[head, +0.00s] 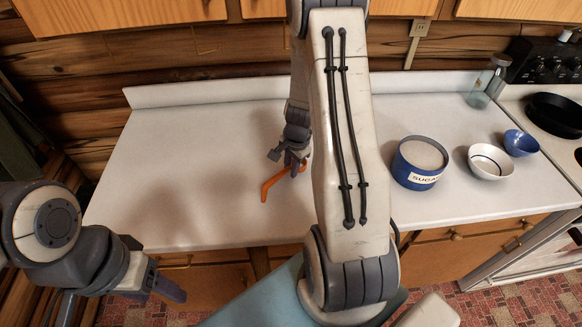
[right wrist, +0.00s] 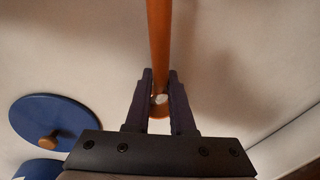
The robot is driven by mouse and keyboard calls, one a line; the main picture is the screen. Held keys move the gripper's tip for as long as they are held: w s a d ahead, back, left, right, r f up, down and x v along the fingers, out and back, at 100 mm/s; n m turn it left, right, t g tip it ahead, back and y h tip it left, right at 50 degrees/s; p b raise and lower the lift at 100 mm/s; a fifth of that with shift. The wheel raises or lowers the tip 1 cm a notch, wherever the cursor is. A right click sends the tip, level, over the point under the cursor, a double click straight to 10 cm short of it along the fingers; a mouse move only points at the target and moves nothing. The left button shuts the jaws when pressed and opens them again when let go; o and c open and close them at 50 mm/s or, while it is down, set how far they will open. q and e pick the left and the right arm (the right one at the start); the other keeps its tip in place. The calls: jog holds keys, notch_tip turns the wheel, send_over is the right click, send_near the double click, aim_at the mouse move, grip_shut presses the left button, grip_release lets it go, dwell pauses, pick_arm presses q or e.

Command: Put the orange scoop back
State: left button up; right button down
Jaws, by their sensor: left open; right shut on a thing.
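The orange scoop (head: 272,187) is held over the white counter by my right gripper (head: 298,163), left of my right arm in the head view. In the right wrist view the fingers (right wrist: 160,95) are shut on its orange shaft (right wrist: 159,45). Its far end is out of that view. The blue canister (head: 401,177) labelled sugar stands right of my arm, open, with white contents showing. A round blue lid (right wrist: 75,112) with a wooden knob lies left in the wrist view; my arm hides it in the head view. My left gripper (head: 122,305) is open and empty at the lower left, off the counter.
A white bowl (head: 492,168) and a blue bowl (head: 521,143) stand right of the canister. A glass bottle (head: 484,90) is behind them, and a stove with a black pan (head: 556,113) is at the far right. The left counter (head: 180,160) is clear.

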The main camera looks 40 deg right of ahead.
jog(key=shift+f+b, duration=0.6)
jog(key=shift+f, duration=0.05)
dwell(0.3)
jog(key=c, duration=0.7)
grip_release()
jog(key=shift+r, duration=0.1)
